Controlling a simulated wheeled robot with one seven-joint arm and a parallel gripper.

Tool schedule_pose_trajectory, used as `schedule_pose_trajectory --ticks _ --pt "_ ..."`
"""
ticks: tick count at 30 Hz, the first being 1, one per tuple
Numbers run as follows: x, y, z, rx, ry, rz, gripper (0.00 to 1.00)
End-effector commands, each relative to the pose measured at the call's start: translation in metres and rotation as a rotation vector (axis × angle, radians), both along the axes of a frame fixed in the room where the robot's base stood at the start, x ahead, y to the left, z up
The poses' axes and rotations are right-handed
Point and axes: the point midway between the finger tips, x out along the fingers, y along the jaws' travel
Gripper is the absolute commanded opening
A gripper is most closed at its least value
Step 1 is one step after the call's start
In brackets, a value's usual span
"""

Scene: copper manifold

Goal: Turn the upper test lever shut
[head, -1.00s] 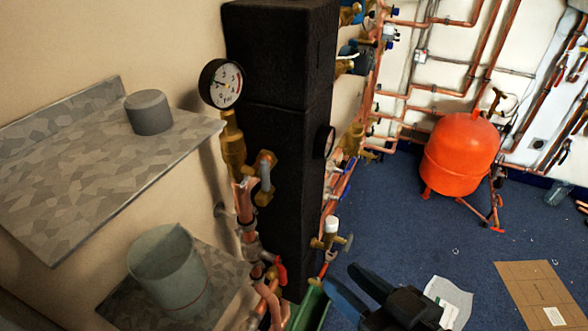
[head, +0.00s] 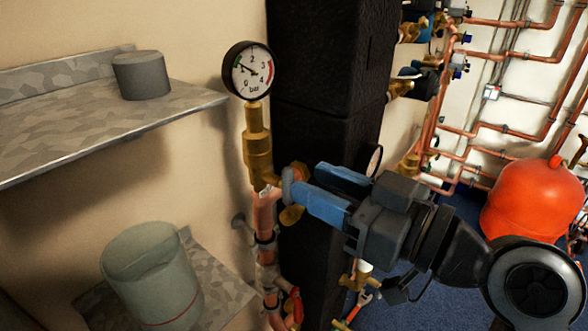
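The upper test lever (head: 287,188) is a small grey-blue handle on the brass valve at the right side of the copper riser (head: 265,222), below the pressure gauge (head: 249,70). It looks roughly upright, along the pipe. My gripper (head: 304,180) reaches in from the right, its two blue fingers apart. The nearer fingertip overlaps the lever in the picture; the farther one ends behind and to its right, near the brass body. Whether either finger touches the lever cannot be told. The fingers hide part of the valve.
A black insulated column (head: 325,90) stands close behind the riser. A red-handled valve (head: 293,305) is lower down. On the left are a shelf (head: 60,125) with a grey cylinder (head: 142,75) and a grey-green bucket (head: 150,275). An orange vessel (head: 525,200) stands at the right.

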Motion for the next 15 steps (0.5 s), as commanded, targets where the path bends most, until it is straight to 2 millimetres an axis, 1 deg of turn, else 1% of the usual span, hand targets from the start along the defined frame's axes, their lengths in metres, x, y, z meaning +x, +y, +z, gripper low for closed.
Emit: schedule_pose_trajectory --ticks 1,6,10,15 --pt "0.005 0.008 0.002 -0.001 0.0 0.003 0.4" --pt "0.021 0.028 0.001 0.0 0.0 0.002 0.4" --pt "0.03 0.038 0.001 0.0 0.001 -0.001 0.4" --pt "0.034 0.045 0.0 0.001 0.001 -0.001 0.4"
